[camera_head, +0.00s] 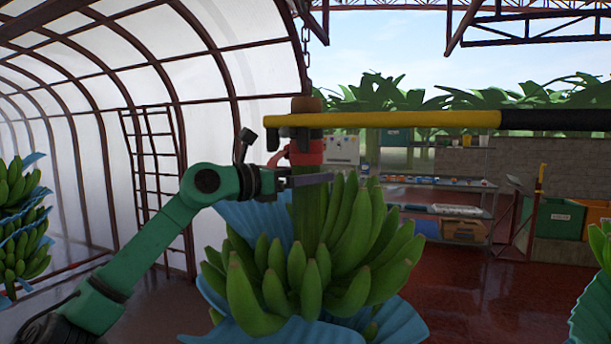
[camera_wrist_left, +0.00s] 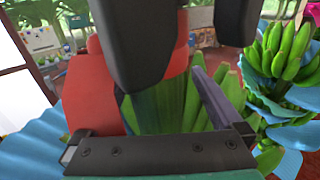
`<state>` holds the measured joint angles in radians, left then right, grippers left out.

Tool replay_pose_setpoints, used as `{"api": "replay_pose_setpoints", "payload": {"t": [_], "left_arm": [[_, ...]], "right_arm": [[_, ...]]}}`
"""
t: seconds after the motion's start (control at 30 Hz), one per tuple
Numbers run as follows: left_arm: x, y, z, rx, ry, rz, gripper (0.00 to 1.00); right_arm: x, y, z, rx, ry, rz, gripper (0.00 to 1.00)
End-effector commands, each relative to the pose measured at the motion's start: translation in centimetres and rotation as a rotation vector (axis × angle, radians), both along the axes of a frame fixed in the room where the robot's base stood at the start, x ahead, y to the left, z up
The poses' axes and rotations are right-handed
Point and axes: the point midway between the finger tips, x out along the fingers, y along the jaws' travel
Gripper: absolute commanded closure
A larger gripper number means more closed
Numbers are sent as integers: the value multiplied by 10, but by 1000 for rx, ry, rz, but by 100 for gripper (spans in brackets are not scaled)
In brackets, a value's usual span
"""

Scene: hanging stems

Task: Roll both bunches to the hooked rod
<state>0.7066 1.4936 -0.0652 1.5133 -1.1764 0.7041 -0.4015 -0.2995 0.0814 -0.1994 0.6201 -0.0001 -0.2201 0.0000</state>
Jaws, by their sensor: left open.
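A large green banana bunch (camera_head: 318,270) hangs upright from a chain (camera_head: 306,40), with blue padding sheets between its tiers. A red collar (camera_head: 307,152) is around its stem, just under the brown stem top (camera_head: 306,104). A yellow rod (camera_head: 400,119) with a black right end and a dark downturned left tip (camera_head: 272,138) crosses in front of the stem. My left gripper (camera_head: 318,179) is open at the stem, just below the collar; contact is unclear. The stem also shows in the left wrist view (camera_wrist_left: 165,108). My right gripper is not in view.
Another bunch (camera_head: 22,225) hangs at the left edge, and part of one (camera_head: 603,245) shows at the right edge. Shelves (camera_head: 440,182) and a green bin (camera_head: 560,217) stand behind. The red floor (camera_head: 480,300) at right is clear.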

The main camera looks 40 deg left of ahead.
Motion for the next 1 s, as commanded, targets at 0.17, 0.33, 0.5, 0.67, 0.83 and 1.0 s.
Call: {"api": "replay_pose_setpoints", "payload": {"t": [0.17, 0.33, 0.5, 0.67, 0.83, 1.0], "left_arm": [[-6, 3, -4, 3, -2, 5, 0], [-38, 11, -13, 5, -5, 6, 0], [-88, 22, -12, 4, -6, 5, 0], [-125, 31, -4, 2, -3, 2, 0], [-140, 34, 0, 2, 0, 0, 0], [-141, 34, 1, 2, 0, -1, 0]], "right_arm": [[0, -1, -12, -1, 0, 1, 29], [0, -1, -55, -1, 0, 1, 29], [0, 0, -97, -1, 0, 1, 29], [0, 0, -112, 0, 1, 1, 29], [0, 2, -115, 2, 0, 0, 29], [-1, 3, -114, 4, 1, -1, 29]]}}
